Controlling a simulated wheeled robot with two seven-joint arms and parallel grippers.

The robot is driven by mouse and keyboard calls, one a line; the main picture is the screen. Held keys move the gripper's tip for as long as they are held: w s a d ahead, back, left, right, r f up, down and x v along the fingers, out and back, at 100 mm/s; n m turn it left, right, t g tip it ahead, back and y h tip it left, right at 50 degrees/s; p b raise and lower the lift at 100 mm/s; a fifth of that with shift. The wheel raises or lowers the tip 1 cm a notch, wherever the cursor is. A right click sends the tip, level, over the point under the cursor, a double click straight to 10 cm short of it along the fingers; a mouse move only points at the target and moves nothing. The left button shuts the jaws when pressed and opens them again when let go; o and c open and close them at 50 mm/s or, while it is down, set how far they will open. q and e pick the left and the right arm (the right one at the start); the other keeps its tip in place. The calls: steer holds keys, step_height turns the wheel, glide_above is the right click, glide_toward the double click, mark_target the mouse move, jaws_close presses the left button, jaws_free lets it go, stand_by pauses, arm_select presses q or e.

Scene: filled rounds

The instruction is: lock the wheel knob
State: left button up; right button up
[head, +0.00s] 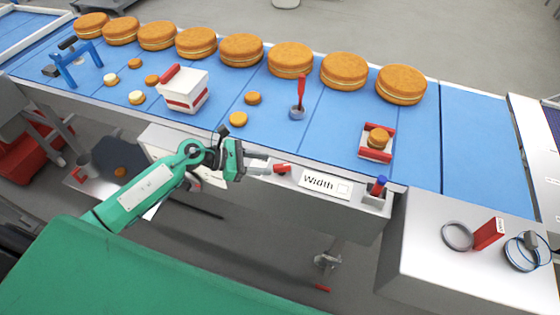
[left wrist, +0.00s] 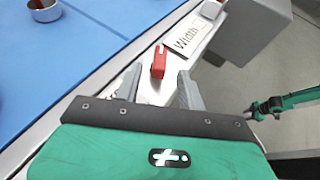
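A small red knob (head: 281,168) sits on the pale front rail of the conveyor, left of a white plate marked "Width" (head: 325,184). In the left wrist view the knob (left wrist: 158,62) is a red block standing on the rail, with the "Width" plate (left wrist: 190,38) beyond it. My left gripper (head: 264,167) is open and empty. Its fingertips (left wrist: 158,88) point at the knob from the left, with the knob just ahead of the gap; contact is not visible. A green arm, seemingly my right, shows at the right of the left wrist view; its gripper (left wrist: 252,113) is too small to read.
The blue belt (head: 330,120) carries cake rounds (head: 290,60), a white-and-red box (head: 183,90) and a small cup (head: 297,112). A grey side table (head: 430,250) holds rings and a red block.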

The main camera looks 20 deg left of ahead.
mark_target(279, 164)
arm_select(q)
steer(key=shift+p+x, duration=0.85)
steer(key=shift+x, duration=2.25)
arm_select(e)
steer(key=shift+r, duration=1.1)
arm_select(q)
steer(key=shift+c, duration=0.4)
